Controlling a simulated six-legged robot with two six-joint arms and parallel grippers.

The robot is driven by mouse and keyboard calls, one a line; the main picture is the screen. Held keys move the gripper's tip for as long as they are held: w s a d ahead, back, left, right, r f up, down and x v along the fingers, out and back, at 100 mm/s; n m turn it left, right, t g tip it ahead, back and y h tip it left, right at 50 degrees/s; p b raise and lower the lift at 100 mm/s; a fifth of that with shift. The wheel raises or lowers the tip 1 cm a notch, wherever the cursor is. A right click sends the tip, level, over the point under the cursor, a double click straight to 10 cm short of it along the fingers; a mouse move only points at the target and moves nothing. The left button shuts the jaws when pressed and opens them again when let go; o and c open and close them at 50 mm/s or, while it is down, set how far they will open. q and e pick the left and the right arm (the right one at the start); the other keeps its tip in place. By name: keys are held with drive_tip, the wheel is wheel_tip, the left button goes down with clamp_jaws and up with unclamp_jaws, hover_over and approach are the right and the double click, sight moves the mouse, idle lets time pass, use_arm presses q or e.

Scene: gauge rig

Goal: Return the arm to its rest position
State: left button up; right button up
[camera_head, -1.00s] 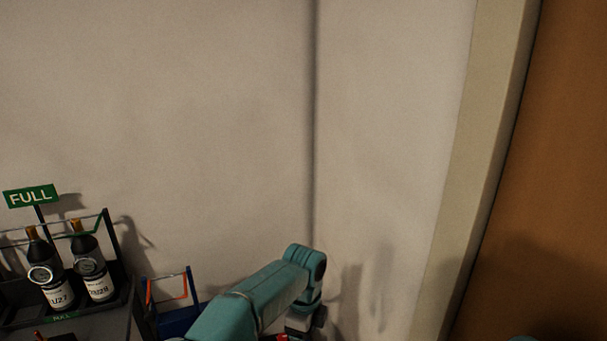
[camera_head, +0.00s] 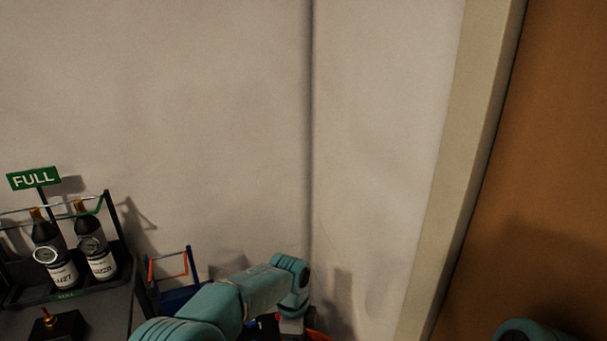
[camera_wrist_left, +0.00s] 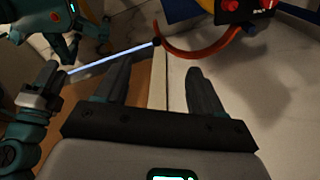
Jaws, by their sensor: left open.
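My left arm crosses the bottom of the head view, its teal wrist end (camera_head: 290,283) in front of the wall corner. Its gripper is mostly hidden below, near the picture's bottom edge. In the left wrist view my left gripper (camera_wrist_left: 158,68) is open, its two dark fingers apart with nothing between them. A teal limb with a grey end piece (camera_wrist_left: 40,92), which looks like my other arm, shows at the left of that view; its jaw state is unclear. In the head view only a teal piece of mine (camera_head: 530,330) shows at the bottom right.
A rack (camera_head: 110,270) with a FULL sign (camera_head: 34,179) holds two dark bottles (camera_head: 92,243) with gauges. A blue stand (camera_head: 178,298) is right of it. A curved orange piece (camera_wrist_left: 180,52) and a glowing rod (camera_wrist_left: 110,57) lie beyond my left fingers. A brown panel (camera_head: 545,160) stands right.

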use_arm(q)
drive_tip(key=s+a+f+n+h, duration=0.25)
drive_tip(key=s+f+n, duration=0.25)
drive_tip(key=f, duration=0.4)
drive_tip(key=s+a+f+n, duration=0.3)
drive_tip(key=s+n, duration=0.3)
drive_tip(key=s, duration=0.2)
drive_tip(key=s+a+f+n, duration=0.3)
drive_tip(key=s+n, duration=0.2)
drive_tip(key=s, duration=0.3)
drive_tip(key=s+a+f+n, duration=0.2)
drive_tip(key=s+f+n, duration=0.1)
drive_tip(key=s+n, duration=0.4)
wheel_tip(320, 180, down, 9)
drive_tip(key=m+b, duration=0.1)
drive_tip(key=b, duration=1)
wheel_tip(320, 180, up, 15)
drive_tip(key=p, duration=1.5)
drive_tip(key=shift+s+t+h+p, duration=0.3)
drive_tip(key=shift+h+p, duration=0.05)
drive_tip(key=shift+p, duration=0.05)
drive_tip(key=shift+r, duration=0.1)
